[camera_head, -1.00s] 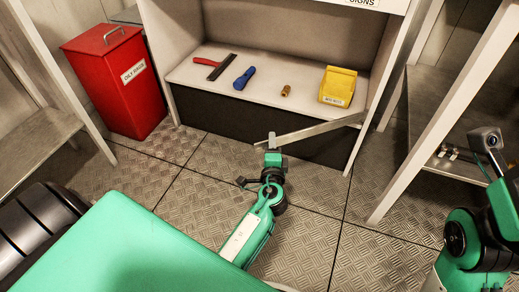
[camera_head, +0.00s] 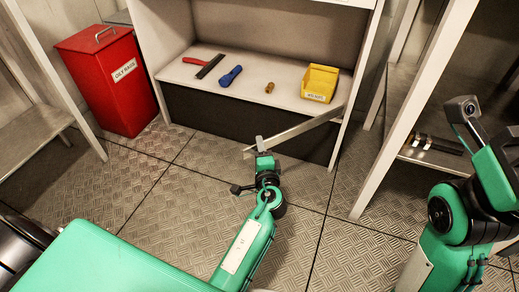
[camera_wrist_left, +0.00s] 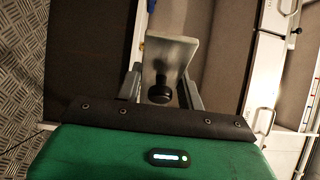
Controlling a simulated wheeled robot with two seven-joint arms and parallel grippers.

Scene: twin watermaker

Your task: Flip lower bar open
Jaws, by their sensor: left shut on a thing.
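The lower bar (camera_head: 300,130) is a long light-grey bar across the front of the lower shelf of a white cabinet. It slants from its right end at the cabinet's right post to a nearer free end at the left. My left gripper (camera_head: 262,147) is shut on the bar near that free end. In the left wrist view the bar (camera_wrist_left: 172,52) passes between my left fingers (camera_wrist_left: 160,90), with a round black knob on it. My right arm shows at the right edge of the head view, but I cannot make out its gripper.
A red oily-rags bin (camera_head: 108,82) stands left of the cabinet. On the cabinet shelf (camera_head: 245,98) lie a red-handled tool (camera_head: 204,64), a blue flashlight (camera_head: 230,76), a brass piece (camera_head: 269,87) and a yellow bin (camera_head: 320,83). A side rack (camera_head: 400,130) stands right.

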